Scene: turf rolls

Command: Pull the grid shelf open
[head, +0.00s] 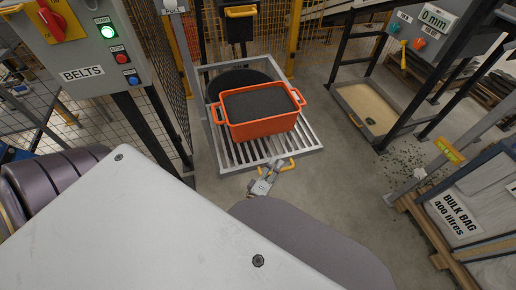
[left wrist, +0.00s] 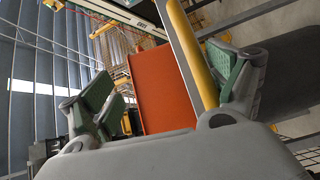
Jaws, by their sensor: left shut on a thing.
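The grid shelf (head: 304,140) is a grey slatted platform in a metal frame, at the top centre of the head view. An orange crate (head: 262,131) filled with dark material stands on it. The shelf's yellow handle (head: 291,164) is at its front edge. My left gripper (head: 276,167) is at this handle, shut on it. In the left wrist view the yellow bar of the handle (left wrist: 194,52) runs between the green-padded fingers, close against the right one. The crate's orange side (left wrist: 162,92) shows behind it. My right gripper is not in view.
A grey control box (head: 80,45) labelled BELTS stands at the left beside mesh fencing. A tray of sandy material (head: 352,118) lies on the right, near a box reading 0 mm (head: 438,20). A bulk bag (head: 459,208) stands on a pallet at the far right. Floor before the shelf is clear.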

